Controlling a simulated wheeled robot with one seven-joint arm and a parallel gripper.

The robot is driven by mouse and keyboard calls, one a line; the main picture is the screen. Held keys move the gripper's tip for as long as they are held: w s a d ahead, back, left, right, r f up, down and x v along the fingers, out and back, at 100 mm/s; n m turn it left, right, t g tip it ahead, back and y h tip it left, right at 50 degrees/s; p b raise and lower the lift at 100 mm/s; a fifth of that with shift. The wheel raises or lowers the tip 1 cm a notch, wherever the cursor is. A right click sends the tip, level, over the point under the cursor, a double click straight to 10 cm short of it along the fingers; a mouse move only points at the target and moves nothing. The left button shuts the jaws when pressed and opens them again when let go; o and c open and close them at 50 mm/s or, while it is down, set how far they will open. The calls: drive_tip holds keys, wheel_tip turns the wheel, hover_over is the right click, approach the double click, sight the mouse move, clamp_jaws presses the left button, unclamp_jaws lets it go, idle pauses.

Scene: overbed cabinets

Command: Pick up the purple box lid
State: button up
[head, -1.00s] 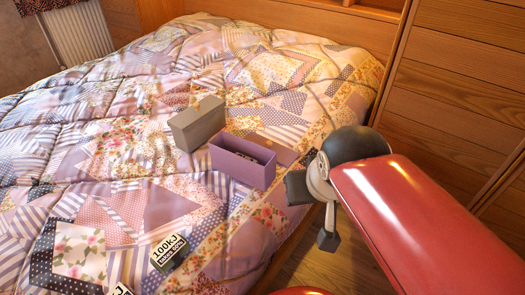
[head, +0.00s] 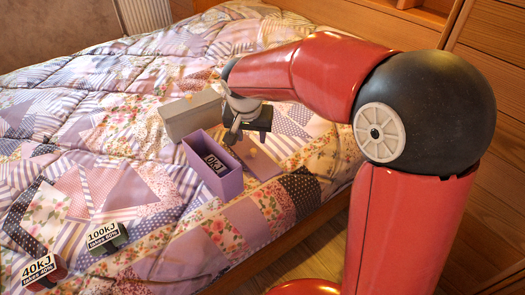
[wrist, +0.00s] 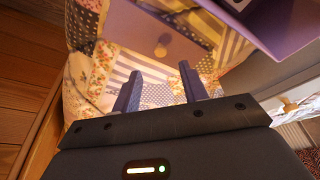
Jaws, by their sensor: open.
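The purple box (head: 225,183) stands open on the bed, with a dark label marked in kJ inside it. The purple box lid (head: 265,165) lies flat on the quilt just right of the box, partly hidden by my gripper. In the wrist view the lid (wrist: 138,30) looks brownish, with a small round knob (wrist: 161,48); the purple box (wrist: 280,35) is at the upper right. My gripper (head: 247,134) hangs over the lid area. In the wrist view my gripper (wrist: 160,88) is open with nothing between its fingers, and the lid appears beyond the fingertips.
A grey box (head: 190,117) stands just behind the purple box. Labelled blocks, a green one (head: 108,238) and a red one (head: 45,270), lie at the front left. The patchwork quilt (head: 90,120) is otherwise mostly clear. A wooden floor (head: 310,255) lies beside the bed.

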sight(253, 150)
drive_tip(key=x, duration=0.7)
drive_tip(key=shift+w+f, duration=0.15)
drive_tip(key=shift+f, duration=0.1)
clamp_jaws()
